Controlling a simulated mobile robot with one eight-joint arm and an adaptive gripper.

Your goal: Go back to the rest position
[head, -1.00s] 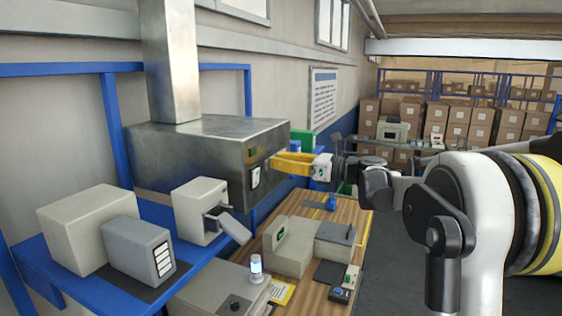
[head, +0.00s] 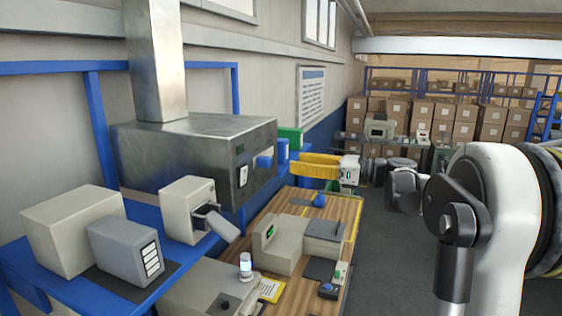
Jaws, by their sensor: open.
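My white arm reaches in from the right. Part of the wrist is hidden behind the arm's own links.
A blue shelf (head: 100,262) with grey boxes stands at the left. Grey devices (head: 275,245) and a lit lamp (head: 246,265) stand near the table's front. Cardboard boxes (head: 435,112) are stacked on racks behind. The floor (head: 385,262) right of the table looks clear.

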